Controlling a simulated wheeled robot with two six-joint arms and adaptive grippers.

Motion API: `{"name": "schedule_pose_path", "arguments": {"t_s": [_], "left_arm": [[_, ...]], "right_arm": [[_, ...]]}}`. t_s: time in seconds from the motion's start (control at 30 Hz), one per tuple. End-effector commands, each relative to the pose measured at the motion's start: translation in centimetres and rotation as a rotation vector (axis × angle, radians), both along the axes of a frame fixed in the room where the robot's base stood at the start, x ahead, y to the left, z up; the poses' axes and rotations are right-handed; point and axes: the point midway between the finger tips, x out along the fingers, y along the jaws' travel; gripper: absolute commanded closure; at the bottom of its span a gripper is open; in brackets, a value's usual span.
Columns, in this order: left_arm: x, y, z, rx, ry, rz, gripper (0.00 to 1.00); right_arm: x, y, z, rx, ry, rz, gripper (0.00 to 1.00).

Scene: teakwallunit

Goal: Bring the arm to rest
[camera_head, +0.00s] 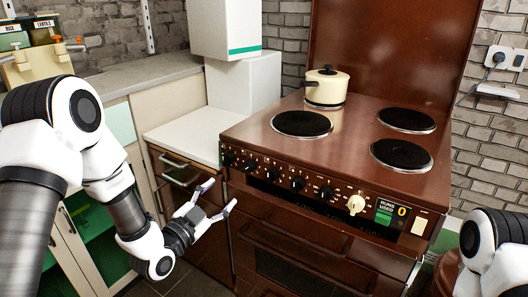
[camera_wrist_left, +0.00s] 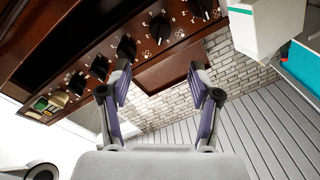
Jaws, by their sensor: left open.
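My left arm comes in from the left in the head view. Its gripper (camera_head: 211,201) is open and empty, in the air in front of the drawers and the left end of the stove. In the left wrist view the two fingers (camera_wrist_left: 158,88) stand wide apart with nothing between them. The brown stove (camera_head: 345,128) has a row of black knobs on its front; these show beyond the fingers in the left wrist view. Part of my right arm shows at the lower right edge of the head view; its gripper is out of the picture.
A cream pot (camera_head: 326,88) with a lid stands on the stove's back left burner. A white counter (camera_head: 190,134) over wooden drawers (camera_head: 180,172) adjoins the stove's left side. A grey worktop (camera_head: 145,72) runs along the left wall. The white counter is clear.

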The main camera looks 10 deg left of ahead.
Motion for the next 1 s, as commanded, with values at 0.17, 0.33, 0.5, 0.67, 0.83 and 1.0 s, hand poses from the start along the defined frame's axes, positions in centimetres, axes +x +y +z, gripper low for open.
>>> {"name": "schedule_pose_path", "arguments": {"t_s": [0.17, 0.33, 0.5, 0.67, 0.83, 1.0], "left_arm": [[-1.2, -0.9, -5.3, 0.015, 0.1, -0.021, 0.37], [-7.4, -2.6, -17.8, 0.049, 0.452, -0.02, 0.37], [-16.8, -2.2, -28.1, 0.006, 0.92, 0.088, 0.37], [-25.4, -0.9, -32.7, -0.061, 1.283, 0.272, 0.37], [-33.6, 1.2, -33.7, -0.227, 1.627, 0.65, 0.37], [-34.1, 1.2, -27.7, -0.279, 1.652, 0.709, 0.37]], "right_arm": [[0.0, 0.0, 0.0, 0.0, 0.0, 0.0, 0.48], [0.0, 0.0, 0.0, 0.0, 0.0, 0.0, 0.48], [0.0, 0.0, 0.0, 0.0, 0.0, 0.0, 0.48], [0.0, 0.0, 0.0, 0.0, 0.0, 0.0, 0.48], [0.0, 0.0, 0.0, 0.0, 0.0, 0.0, 0.48], [0.1, 0.0, 6.1, 0.0, -0.001, 0.0, 0.48]]}}
